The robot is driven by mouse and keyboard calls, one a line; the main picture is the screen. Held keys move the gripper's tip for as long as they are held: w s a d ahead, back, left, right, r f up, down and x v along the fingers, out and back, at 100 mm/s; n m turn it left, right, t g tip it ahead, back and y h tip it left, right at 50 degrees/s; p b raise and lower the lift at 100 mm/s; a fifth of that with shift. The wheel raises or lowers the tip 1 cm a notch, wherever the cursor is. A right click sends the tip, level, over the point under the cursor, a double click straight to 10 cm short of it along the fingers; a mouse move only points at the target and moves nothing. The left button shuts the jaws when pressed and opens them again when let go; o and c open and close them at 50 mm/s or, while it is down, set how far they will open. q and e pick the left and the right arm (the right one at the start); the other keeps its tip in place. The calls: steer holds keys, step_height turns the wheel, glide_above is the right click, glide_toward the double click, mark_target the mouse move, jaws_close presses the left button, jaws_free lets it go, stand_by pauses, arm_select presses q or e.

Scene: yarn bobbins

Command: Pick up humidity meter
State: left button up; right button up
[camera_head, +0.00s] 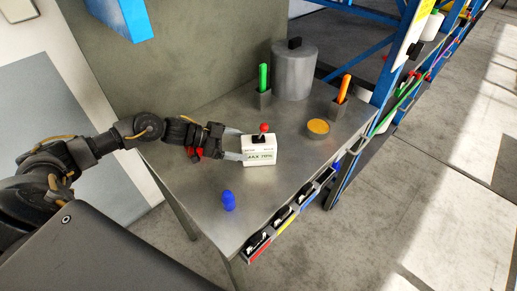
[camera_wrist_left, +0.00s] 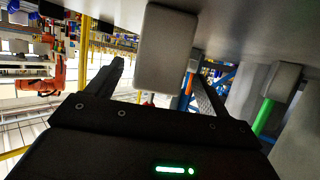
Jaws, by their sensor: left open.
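The humidity meter (camera_head: 260,151) is a small white box with a "MAX 70%" label on its front and a red knob on top. It stands upright on the grey metal table. My left gripper (camera_head: 238,143) comes in from the left, low over the table, with its fingers apart at the meter's left side. In the left wrist view the meter's plain grey-looking side (camera_wrist_left: 166,48) lies ahead, between the lines of the two open fingers (camera_wrist_left: 160,74). A gap shows on each side, and the fingers are not closed on it. My right gripper is in neither view.
Small bins hang along the front edge.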

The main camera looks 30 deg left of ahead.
mark_target(253, 147)
arm_select(q)
steer(key=p+x, duration=0.2)
steer(key=x, duration=0.2)
steer(key=shift+w+d, duration=0.15)
steer(key=shift+d, duration=0.15)
steer(key=shift+d+f, duration=0.2)
steer(key=shift+a, duration=0.1)
steer(key=shift+c, duration=0.4)
steer(key=c, duration=1)
steer(key=shift+r, duration=0.1)
steer(key=c, duration=0.4)
steer(key=shift+o, duration=0.2)
steer(key=shift+w+r, duration=0.1)
